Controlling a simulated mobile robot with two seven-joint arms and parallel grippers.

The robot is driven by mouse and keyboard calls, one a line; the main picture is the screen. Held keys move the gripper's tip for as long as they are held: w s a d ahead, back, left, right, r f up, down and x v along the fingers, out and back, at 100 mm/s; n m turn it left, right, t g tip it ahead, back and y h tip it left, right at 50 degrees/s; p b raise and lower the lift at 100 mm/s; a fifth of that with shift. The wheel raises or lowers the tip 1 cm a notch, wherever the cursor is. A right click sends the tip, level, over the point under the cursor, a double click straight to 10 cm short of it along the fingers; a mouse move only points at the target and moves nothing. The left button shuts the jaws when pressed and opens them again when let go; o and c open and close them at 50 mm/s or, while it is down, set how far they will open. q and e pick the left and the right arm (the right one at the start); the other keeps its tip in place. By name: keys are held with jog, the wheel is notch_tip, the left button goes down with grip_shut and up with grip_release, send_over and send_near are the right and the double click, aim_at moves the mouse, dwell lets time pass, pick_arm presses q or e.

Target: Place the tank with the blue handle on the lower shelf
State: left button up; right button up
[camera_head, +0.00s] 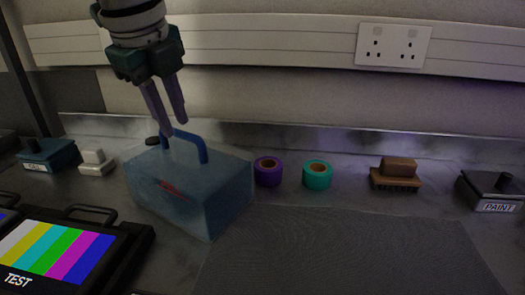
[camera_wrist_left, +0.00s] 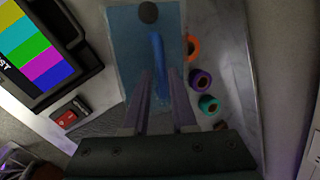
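The tank (camera_head: 195,200) is a translucent blue box with a blue handle (camera_head: 203,152) on top and a small red mark on its front. It stands on the grey worktop. My left gripper (camera_head: 175,129) points down at the handle, its fingertips at about the handle's height. In the left wrist view the fingers (camera_wrist_left: 160,76) are apart, with the blue handle (camera_wrist_left: 157,50) showing between them; contact cannot be told. The tank (camera_wrist_left: 125,50) has a dark round cap (camera_wrist_left: 148,13) in that view. My right gripper and a lower shelf are not seen.
A test-pattern monitor (camera_head: 106,238) stands close at the tank's left front. Purple tape (camera_head: 267,180), teal tape (camera_head: 317,184), a brown brush (camera_head: 396,175) and a paint box (camera_head: 490,200) line the back right. A dark mat (camera_head: 340,255) lies clear in front.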

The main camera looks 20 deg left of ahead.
aim_at(180, 131)
pick_arm(q)
jog(key=x, duration=0.4)
jog(key=shift+w+d, duration=0.1)
grip_shut()
dwell(1.2)
jog(key=shift+r, duration=0.1)
